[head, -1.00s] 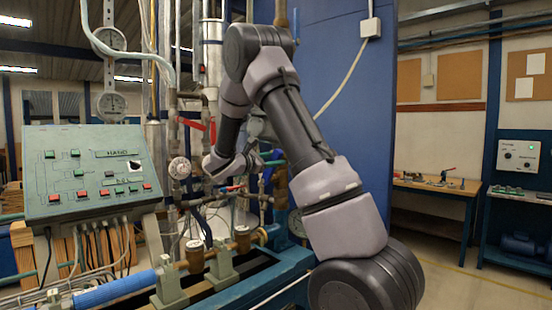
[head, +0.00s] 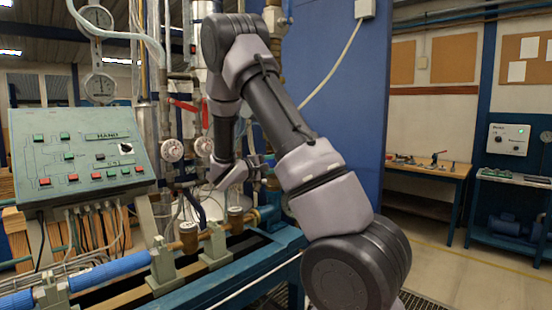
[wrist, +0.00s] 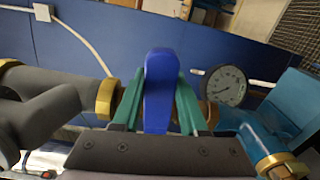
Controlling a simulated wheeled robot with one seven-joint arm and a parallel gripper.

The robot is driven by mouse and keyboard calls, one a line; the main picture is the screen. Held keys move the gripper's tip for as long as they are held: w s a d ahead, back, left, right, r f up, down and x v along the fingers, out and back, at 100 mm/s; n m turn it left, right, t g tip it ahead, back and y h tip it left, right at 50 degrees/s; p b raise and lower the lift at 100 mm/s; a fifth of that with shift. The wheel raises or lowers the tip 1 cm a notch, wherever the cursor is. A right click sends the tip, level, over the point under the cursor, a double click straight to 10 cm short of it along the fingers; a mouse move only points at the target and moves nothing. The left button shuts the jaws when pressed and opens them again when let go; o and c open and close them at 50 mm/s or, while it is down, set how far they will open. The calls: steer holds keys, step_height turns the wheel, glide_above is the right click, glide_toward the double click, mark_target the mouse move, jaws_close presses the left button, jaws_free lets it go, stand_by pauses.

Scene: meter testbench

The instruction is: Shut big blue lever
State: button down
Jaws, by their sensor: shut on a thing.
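The big blue lever (wrist: 158,92) stands upright in the middle of the wrist view, between the two green fingers of my gripper (wrist: 158,78). The fingers are shut on it, one along each side. Its lower end is hidden behind the dark body of my gripper. In the head view my gripper is at the pipework behind my forearm. The fingers and the lever cannot be made out clearly there.
A pressure gauge (wrist: 226,86) and a brass-collared pipe (wrist: 107,97) flank the lever. A control panel (head: 78,152) stands left of the pipework. A blue wall panel (head: 345,110) rises behind my arm. Open floor lies to the right.

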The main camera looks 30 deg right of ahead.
steer(key=shift+f+m, duration=0.7)
steer(key=shift+s+f, duration=0.1)
steer(key=shift+c, duration=2.2)
jaws_free()
steer(key=v, duration=1)
steer(key=shift+a, duration=0.4)
steer(key=shift+s, duration=0.1)
